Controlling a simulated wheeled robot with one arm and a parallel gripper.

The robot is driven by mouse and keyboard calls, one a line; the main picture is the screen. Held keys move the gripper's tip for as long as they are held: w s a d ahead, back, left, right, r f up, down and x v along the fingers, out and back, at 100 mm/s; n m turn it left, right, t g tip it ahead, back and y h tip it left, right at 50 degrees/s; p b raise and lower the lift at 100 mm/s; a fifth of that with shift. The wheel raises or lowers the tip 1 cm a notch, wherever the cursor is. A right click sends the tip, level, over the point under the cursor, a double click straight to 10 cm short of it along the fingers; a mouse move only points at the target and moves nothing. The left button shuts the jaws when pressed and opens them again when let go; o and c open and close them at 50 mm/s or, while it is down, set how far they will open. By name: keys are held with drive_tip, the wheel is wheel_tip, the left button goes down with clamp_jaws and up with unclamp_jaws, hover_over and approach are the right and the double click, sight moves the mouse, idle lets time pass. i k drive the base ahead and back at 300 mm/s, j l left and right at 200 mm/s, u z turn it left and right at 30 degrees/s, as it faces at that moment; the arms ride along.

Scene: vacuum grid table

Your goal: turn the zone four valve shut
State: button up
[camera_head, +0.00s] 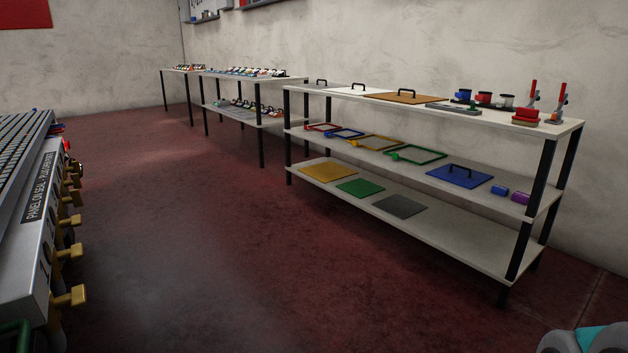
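The vacuum grid table (25,285) stands at the left edge, cut off by the frame. Its dark slotted top (22,140) shows at a steep angle. Several yellow valve handles stick out to the right from its side, in a row running away from me. The nearest handle (70,297) is low in the row, and another handle (67,253) is just behind it. I cannot read zone numbers, so I cannot tell which valve is zone four. My gripper is not in view; a grey and teal part, perhaps of my arm, shows at the lower right corner.
A three-level shelf (470,235) along the wall holds coloured frames, flat panels and small tools. Farther benches (245,112) hold many small items. The red floor (190,250) between the table and the shelves is clear. A green bar (16,335) shows at the lower left.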

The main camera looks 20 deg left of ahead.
sight(76, 198)
drive_tip(key=i+u, duration=0.25)
drive_tip(key=u, duration=0.2)
drive_tip(key=i+u, duration=0.3)
drive_tip(key=u, duration=0.15)
drive_tip(key=i+l+u, duration=0.2)
drive_tip(key=u, duration=0.3)
drive_tip(key=i+l+u, duration=0.25)
drive_tip(key=u, duration=0.2)
drive_tip(key=i+l+u, duration=0.65)
drive_tip(key=u, duration=0.25)
drive_tip(key=l, duration=0.1)
